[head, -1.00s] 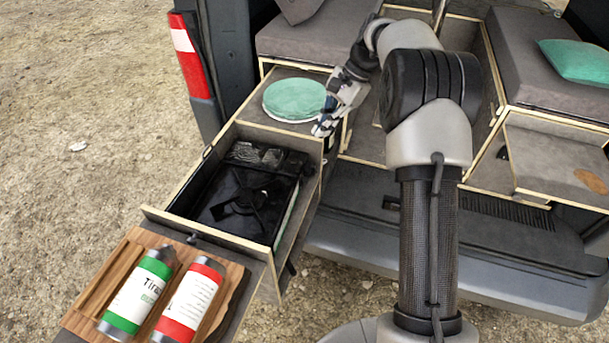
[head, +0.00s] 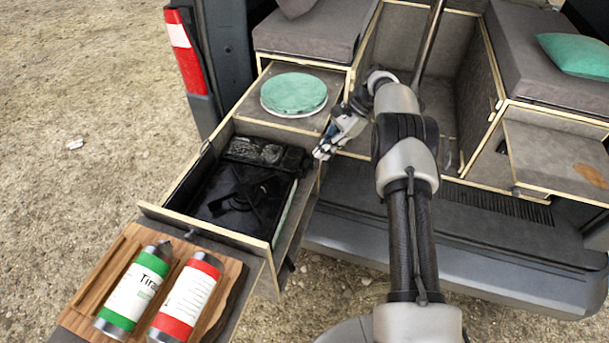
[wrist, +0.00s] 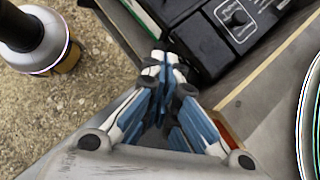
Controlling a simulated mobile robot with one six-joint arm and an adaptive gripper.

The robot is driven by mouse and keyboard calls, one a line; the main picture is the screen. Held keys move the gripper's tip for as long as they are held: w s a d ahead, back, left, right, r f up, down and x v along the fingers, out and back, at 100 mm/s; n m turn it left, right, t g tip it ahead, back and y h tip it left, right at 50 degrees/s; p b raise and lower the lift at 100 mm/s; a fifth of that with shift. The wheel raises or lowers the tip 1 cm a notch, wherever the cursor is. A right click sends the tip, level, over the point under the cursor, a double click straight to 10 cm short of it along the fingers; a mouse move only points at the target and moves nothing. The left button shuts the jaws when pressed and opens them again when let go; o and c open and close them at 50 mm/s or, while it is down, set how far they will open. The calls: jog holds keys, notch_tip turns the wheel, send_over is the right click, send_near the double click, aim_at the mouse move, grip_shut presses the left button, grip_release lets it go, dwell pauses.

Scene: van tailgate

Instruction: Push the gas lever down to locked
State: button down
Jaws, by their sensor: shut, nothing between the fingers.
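The black gas stove (head: 228,203) sits in the pulled-out drawer (head: 152,211) at the left of the van's rear. My gripper (head: 320,153) is shut and empty beside the stove's far right corner, at the drawer's right side wall. In the wrist view, its closed fingertips (wrist: 164,60) are close to the stove's black end; contact cannot be told.
A round green-topped disc (head: 294,93) lies on the panel behind the stove. A green-banded can (head: 136,290) and a red-banded can (head: 188,298) lie on a wooden board (head: 96,277) in front. The drawer's right wall is close to my gripper. Open ground lies left.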

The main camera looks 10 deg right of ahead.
aim_at(306, 173)
jog(key=shift+b+x, duration=1.2)
jog(key=shift+x, duration=2.2)
jog(key=shift+a+f+b, duration=0.1)
jog(key=shift+f+b, duration=0.4)
jog(key=shift+f, duration=0.55)
jog(key=d, duration=0.1)
jog(key=d+r, duration=0.1)
jog(key=d, duration=0.1)
jog(key=shift+w+r+b, duration=0.15)
jog(key=shift+w+b, duration=0.1)
jog(key=shift+b, duration=0.05)
jog(key=shift+d, duration=0.1)
